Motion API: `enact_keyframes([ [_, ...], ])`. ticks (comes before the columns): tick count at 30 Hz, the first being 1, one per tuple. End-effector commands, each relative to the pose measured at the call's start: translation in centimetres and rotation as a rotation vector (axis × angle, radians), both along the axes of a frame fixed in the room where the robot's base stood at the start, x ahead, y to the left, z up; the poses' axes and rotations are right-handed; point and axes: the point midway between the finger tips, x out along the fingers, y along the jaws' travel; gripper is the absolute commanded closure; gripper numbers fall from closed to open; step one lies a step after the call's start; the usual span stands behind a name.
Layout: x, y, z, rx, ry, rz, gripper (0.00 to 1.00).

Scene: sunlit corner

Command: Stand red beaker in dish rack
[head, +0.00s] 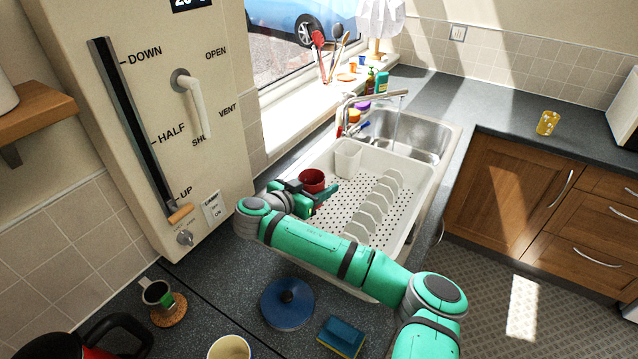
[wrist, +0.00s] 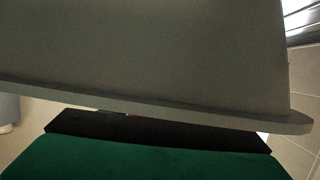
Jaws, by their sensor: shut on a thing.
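The red beaker (head: 312,180) is upright, its open mouth up, at the left part of the white dish rack (head: 352,200). My gripper (head: 316,193) is shut on the beaker, with a finger showing at its near right side. The fingers hide the lower part of the beaker, so I cannot tell whether its base touches the rack floor. In the wrist view a large grey surface fills most of the picture above a dark green and black part of mine, and the beaker cannot be made out there.
A white cutlery cup (head: 348,158) stands at the rack's back left, and upright plate dividers (head: 374,208) run along its right side. The sink (head: 400,135) lies behind.

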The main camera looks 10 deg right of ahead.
Motion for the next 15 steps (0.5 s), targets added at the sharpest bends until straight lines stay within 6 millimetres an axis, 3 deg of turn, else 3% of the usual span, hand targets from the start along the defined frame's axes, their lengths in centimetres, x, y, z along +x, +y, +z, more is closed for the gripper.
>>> enact_keyframes([
  [4, 0.01, 0.03, -0.15, 0.000, 0.000, 0.001, 0.69],
  [5, 0.00, 0.01, -0.16, 0.000, 0.000, 0.000, 0.45],
  [7, 0.00, 0.00, -0.17, 0.000, 0.000, 0.000, 0.28],
  [15, -0.03, -0.12, -0.16, 0.000, 0.000, -0.002, 0.28],
])
